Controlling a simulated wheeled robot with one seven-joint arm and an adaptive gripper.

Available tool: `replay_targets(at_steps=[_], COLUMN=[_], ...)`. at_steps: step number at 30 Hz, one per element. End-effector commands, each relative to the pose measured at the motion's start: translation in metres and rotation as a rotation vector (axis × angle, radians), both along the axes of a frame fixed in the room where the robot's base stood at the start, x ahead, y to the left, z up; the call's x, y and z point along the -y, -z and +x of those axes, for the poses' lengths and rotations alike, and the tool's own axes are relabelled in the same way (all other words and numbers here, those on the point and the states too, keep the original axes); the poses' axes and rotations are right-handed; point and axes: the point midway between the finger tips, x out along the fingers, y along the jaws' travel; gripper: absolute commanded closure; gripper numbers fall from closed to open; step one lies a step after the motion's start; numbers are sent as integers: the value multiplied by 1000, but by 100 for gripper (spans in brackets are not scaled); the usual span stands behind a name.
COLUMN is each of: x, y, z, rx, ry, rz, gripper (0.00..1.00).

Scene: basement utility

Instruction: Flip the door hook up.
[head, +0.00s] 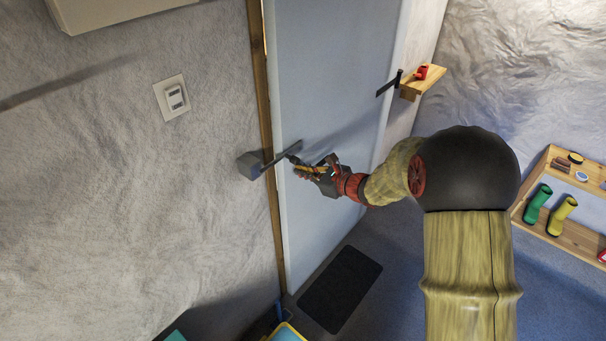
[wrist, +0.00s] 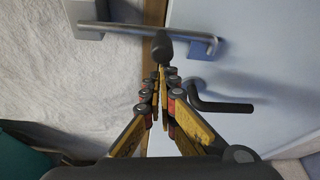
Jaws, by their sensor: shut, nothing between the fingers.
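The door hook is a grey metal bar (head: 281,154) that runs from a grey block (head: 250,165) on the wall, across the wooden frame and onto the pale door (head: 325,75). In the wrist view the bar (wrist: 125,31) lies nearly level, with a bent end over the door. My gripper (head: 292,159) is shut and empty, with its tips close to the bar near its door end. In the wrist view the dark fingertips (wrist: 163,46) overlap the lower edge of the bar. I cannot tell whether they touch it.
A black door handle (wrist: 215,101) sticks out right of my fingers in the wrist view. A light switch (head: 173,97) is on the left wall. A small wooden shelf (head: 424,82) is right of the door. A dark mat (head: 340,289) lies on the floor.

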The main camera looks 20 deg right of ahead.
Motion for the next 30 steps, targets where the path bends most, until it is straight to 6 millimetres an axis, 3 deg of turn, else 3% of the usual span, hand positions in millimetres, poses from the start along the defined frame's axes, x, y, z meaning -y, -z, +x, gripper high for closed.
replay_targets(at_steps=[16,30], x=[2,2], y=[-5,-38], z=[1,2], rx=[40,220], ry=[0,0], rz=[-56,-322], gripper=[100,100])
